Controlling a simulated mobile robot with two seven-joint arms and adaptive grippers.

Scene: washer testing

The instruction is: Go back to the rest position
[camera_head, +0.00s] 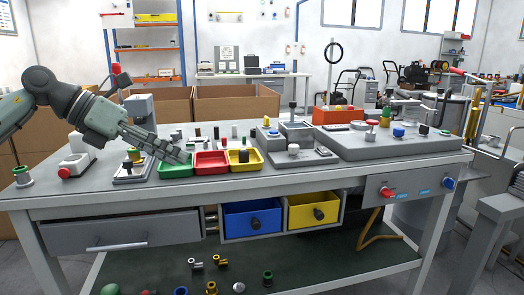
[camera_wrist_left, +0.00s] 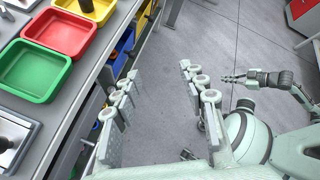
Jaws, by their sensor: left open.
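My left gripper (camera_head: 172,150) comes in from the left in the head view, its fingers just above the green tray (camera_head: 176,171) at the table's front. In the left wrist view the left gripper (camera_wrist_left: 160,92) shows its two fingers spread apart with nothing between them, beside the table's front edge. The green tray also shows in the wrist view (camera_wrist_left: 33,91) and looks empty. My right arm is not in the head view; an arm with a gripper (camera_wrist_left: 238,78) shows at the right of the wrist view, too small to tell its opening.
The grey worktable (camera_head: 330,170) holds a red tray (camera_head: 211,169), a yellow tray (camera_head: 245,166) with a dark-topped part, and test fixtures (camera_head: 395,142) at right. Blue (camera_head: 252,219) and yellow (camera_head: 313,211) drawers sit below. Open floor (camera_wrist_left: 220,30) lies in front of the table.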

